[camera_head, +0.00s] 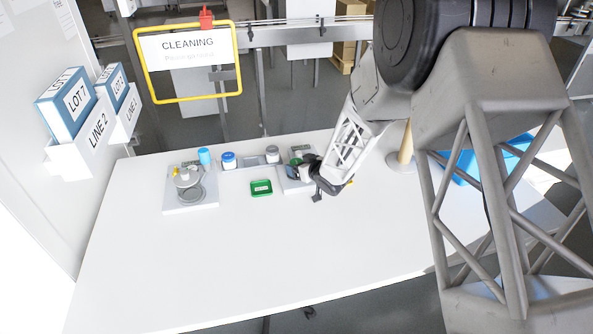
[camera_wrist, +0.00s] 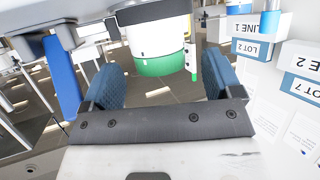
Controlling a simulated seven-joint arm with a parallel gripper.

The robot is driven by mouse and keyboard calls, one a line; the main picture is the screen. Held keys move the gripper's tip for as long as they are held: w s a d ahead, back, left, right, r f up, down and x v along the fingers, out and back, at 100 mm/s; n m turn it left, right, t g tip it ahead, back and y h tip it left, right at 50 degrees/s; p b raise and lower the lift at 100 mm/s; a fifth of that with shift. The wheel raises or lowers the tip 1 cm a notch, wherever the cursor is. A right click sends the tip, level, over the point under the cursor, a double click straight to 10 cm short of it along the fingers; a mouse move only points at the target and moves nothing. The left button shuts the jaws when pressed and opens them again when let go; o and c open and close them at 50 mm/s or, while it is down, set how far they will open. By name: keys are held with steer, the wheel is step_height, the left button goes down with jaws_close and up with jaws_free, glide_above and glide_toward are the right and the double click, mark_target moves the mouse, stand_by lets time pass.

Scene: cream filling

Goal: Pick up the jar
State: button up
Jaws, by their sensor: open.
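A white jar with a green band, probably its lid (camera_wrist: 160,62), shows in the wrist view between the two blue finger pads of my gripper (camera_wrist: 163,82). The gripper is open, with gaps visible beside the jar. In the head view my gripper (camera_head: 312,176) is at the right side of the row of items at the back of the table. A small green-topped item, likely the same jar (camera_head: 295,162), is just left of it and partly hidden by it. I cannot tell whether the fingers touch the jar.
A white jar with a blue lid (camera_head: 228,161), a blue cup (camera_head: 204,156), a grey-lidded jar (camera_head: 272,154) and a green tray (camera_head: 261,188) stand to the left. A scale-like device (camera_head: 189,186) is farther left. The table's front (camera_head: 230,260) is clear. A blue bin (camera_head: 465,168) is right.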

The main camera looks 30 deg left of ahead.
mark_target(297, 162)
steer(key=shift+x, duration=1.4)
steer(key=c, duration=1)
steer(key=shift+r, duration=0.1)
steer(key=shift+c, duration=0.2)
steer(key=shift+r, duration=1.5)
steer(key=shift+s+d+r, duration=0.1)
steer(key=shift+r, duration=0.1)
steer(key=s+d+r, duration=0.1)
steer(key=s+d, duration=0.9)
steer(key=s, duration=0.1)
steer(key=shift+s+d+r, duration=0.2)
steer(key=shift+s+d, duration=0.1)
steer(key=shift+d, duration=0.05)
